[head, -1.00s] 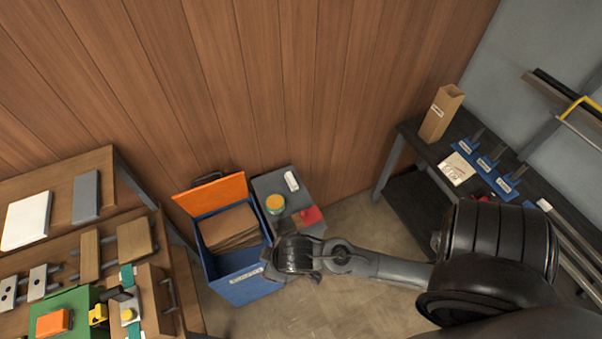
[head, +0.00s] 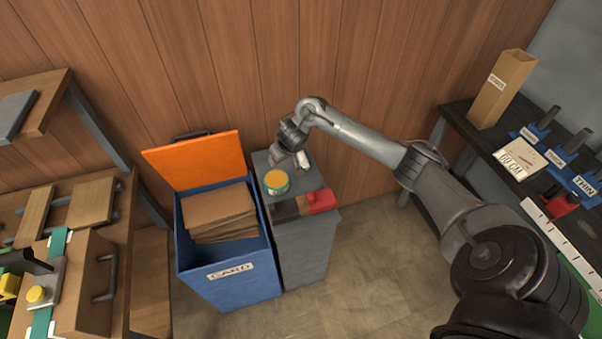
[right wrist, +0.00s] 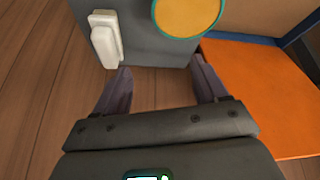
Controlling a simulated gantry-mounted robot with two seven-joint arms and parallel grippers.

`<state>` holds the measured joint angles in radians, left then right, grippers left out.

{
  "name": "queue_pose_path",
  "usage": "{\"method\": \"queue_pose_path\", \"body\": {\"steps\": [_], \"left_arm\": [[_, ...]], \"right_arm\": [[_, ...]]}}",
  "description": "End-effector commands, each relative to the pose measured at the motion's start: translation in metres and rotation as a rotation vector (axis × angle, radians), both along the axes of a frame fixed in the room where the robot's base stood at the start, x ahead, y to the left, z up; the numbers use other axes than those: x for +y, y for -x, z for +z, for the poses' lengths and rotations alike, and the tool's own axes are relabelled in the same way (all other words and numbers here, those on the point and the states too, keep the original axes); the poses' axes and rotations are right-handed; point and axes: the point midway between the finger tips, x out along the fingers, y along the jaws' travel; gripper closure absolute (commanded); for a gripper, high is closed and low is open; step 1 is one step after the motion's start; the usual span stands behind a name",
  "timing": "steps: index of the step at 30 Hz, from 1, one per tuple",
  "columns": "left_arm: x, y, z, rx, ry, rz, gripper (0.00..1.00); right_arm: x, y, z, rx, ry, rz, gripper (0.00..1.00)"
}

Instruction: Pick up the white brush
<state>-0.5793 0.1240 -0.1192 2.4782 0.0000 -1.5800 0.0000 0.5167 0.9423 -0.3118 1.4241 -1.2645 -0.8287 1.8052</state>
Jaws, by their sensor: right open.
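A white block-like piece, which I take for the white brush (head: 303,157), lies on top of the grey cabinet (head: 308,244) near its back. My right gripper (head: 288,159) is over the cabinet top, open and empty, and covers part of it in the head view. In the right wrist view the white brush (right wrist: 104,40) lies on the cabinet's grey top, left of and beyond the open fingers (right wrist: 163,84). The brush is not between the fingers. My left gripper is not in view.
A round tin with an orange top (head: 276,182) stands on the cabinet close to the gripper. A red item (head: 321,201) sits at its front. A blue card bin (head: 228,277) with a raised orange lid (head: 196,160) adjoins on the left. A dark bench stands right.

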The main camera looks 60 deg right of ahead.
Motion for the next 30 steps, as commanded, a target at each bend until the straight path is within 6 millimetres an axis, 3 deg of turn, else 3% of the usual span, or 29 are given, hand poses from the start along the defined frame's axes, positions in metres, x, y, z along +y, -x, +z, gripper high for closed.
{"method": "queue_pose_path", "body": {"steps": [1, 4, 9, 21, 30], "left_arm": [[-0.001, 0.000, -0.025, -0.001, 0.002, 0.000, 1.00], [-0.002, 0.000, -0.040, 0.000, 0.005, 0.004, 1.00], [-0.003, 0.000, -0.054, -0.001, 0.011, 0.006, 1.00], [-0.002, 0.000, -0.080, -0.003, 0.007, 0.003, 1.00], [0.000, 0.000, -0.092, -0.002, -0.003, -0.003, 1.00]], "right_arm": [[-0.021, 0.002, -0.010, 0.001, -0.012, -0.059, 0.28], [-0.050, 0.010, -0.008, 0.010, -0.046, -0.160, 0.28], [-0.075, 0.021, -0.006, 0.019, -0.086, -0.265, 0.28], [-0.092, 0.011, -0.047, 0.022, -0.098, -0.293, 0.28], [-0.097, 0.007, -0.064, 0.022, -0.097, -0.292, 0.28]]}}
